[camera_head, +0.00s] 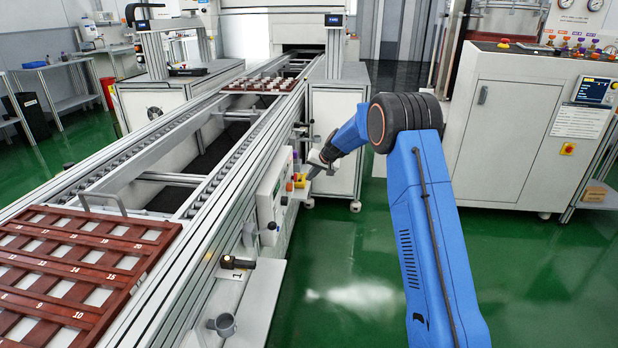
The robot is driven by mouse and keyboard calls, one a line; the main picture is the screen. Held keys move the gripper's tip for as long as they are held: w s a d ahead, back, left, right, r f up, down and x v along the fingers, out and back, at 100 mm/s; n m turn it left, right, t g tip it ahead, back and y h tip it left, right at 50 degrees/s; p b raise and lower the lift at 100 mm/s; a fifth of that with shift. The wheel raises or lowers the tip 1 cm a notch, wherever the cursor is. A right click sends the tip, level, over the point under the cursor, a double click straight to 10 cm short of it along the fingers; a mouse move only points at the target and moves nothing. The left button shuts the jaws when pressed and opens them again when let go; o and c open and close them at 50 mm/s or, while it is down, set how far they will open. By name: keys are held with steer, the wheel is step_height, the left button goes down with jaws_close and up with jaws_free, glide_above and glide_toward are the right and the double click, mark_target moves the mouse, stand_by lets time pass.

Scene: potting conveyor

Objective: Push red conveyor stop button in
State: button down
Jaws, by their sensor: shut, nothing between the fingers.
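A yellow button box (300,181) is fixed on the outer side of the conveyor, beside a white control panel. A small red-orange spot shows at it, but it is too small to tell whether the red stop button is in or out. My gripper (312,173) is shut and empty. It hangs at the end of my blue arm, tilted down towards the conveyor side. In the picture its tips are just right of the yellow box. I cannot tell whether they touch it.
The conveyor (215,175) runs from front left to the back. A brown numbered tray (160,240) lies on its near end, another tray (250,86) farther back. A dark clamp-like device (236,262) and grey cup (222,324) sit along its side. Green floor (340,240) is clear.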

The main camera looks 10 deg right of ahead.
steer(key=v, duration=1)
steer(key=s+r+n+h, duration=0.1)
steer(key=s+r, duration=0.4)
steer(key=s, duration=0.6)
steer(key=s+r+g, duration=0.1)
steer(key=s+r, duration=0.5)
steer(key=s, duration=0.6)
steer(key=s+r+n+h, duration=0.1)
steer(key=s+r, duration=0.4)
steer(key=s, duration=0.6)
steer(key=s+d+f, duration=0.1)
steer(key=s+f, duration=0.1)
steer(key=s, duration=0.9)
steer(key=s+d+f+h, duration=0.1)
steer(key=s+d+f, duration=0.1)
steer(key=s, duration=0.9)
steer(key=s+d+f+h, duration=0.1)
steer(key=s+d+f, duration=0.1)
steer(key=s, duration=1)
steer(key=shift+f, duration=0.35)
